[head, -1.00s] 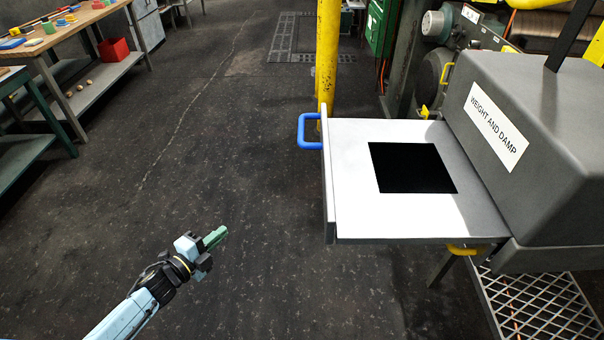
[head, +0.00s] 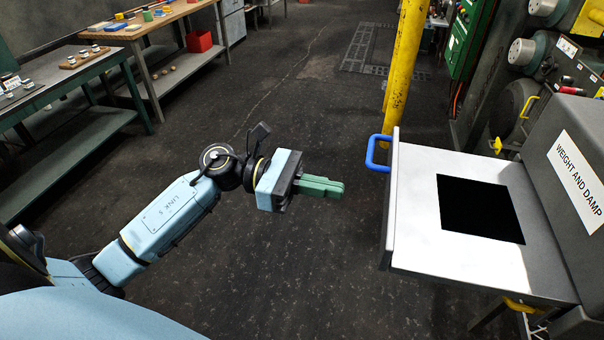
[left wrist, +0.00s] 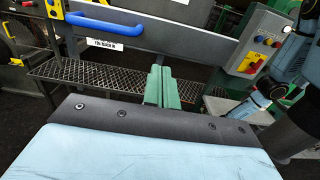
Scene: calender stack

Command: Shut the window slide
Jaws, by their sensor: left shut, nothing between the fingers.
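The window slide (head: 415,215) is a pale flat plate with a black square window (head: 480,209), sticking out to the left from a grey housing (head: 575,150) marked "WEIGHT AND DAMP". A blue handle (head: 377,152) is on the far part of its upright front plate. In the left wrist view the front plate (left wrist: 178,42) and blue handle (left wrist: 95,22) show ahead, the handle at upper left. My left gripper (head: 342,188) has green fingers pressed together, empty, pointing right at the front plate with a small gap. The fingers also show in the left wrist view (left wrist: 162,70). My right gripper is not seen.
A yellow post (head: 404,65) stands behind the handle. Workbenches (head: 75,80) with small items line the left. Machinery (head: 545,50) stands behind the slide. Dark floor between the benches and the slide is clear.

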